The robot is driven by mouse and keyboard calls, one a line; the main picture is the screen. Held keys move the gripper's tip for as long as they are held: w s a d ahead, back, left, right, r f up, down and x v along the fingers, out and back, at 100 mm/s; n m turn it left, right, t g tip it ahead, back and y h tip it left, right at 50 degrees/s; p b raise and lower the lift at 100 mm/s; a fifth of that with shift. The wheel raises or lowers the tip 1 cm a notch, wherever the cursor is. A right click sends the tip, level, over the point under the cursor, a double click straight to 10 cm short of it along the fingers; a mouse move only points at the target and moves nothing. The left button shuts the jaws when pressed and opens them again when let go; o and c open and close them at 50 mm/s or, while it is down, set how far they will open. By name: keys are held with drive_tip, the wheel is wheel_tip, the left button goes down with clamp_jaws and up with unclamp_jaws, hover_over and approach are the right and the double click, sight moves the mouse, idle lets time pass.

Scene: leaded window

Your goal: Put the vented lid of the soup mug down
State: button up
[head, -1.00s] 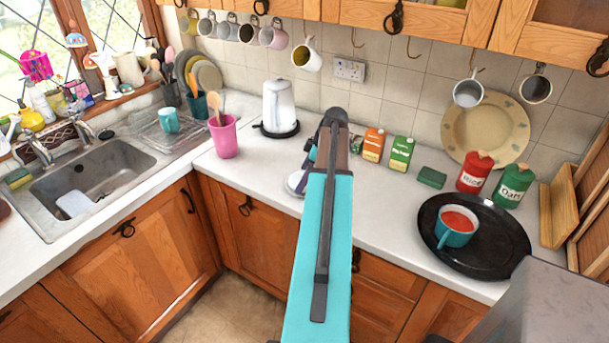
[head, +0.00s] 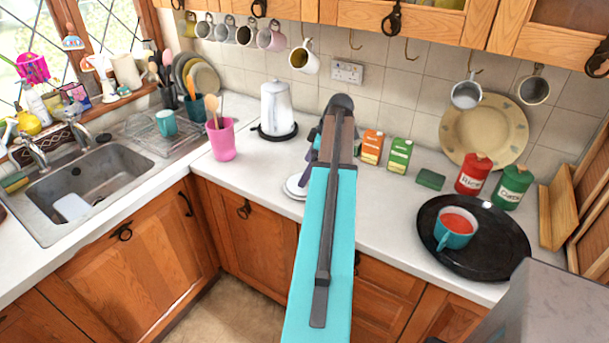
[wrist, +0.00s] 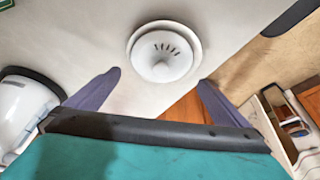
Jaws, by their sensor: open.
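The vented lid (wrist: 160,58), white and round with a knob and several dark slots, lies on a slightly wider pale disc, perhaps a saucer, on the worktop. In the head view the lid (head: 296,184) shows only in part, beside my arm. My gripper (wrist: 159,78) is open and empty. Its purple fingers are spread, and the lid lies beyond the fingertips, apart from them. The teal soup mug (head: 454,239) stands uncovered on a round black tray (head: 490,262), with red soup in it.
The kettle (head: 277,106) stands behind and left of my arm, with a pink utensil pot (head: 221,142) further left. Orange and green cartons (head: 399,156) stand right of my arm. The worktop front edge is close to the lid.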

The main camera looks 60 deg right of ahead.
drive_tip(key=b+v, duration=0.1)
drive_tip(key=v, duration=0.6)
drive_tip(key=shift+r+b, duration=0.3)
idle(0.6)
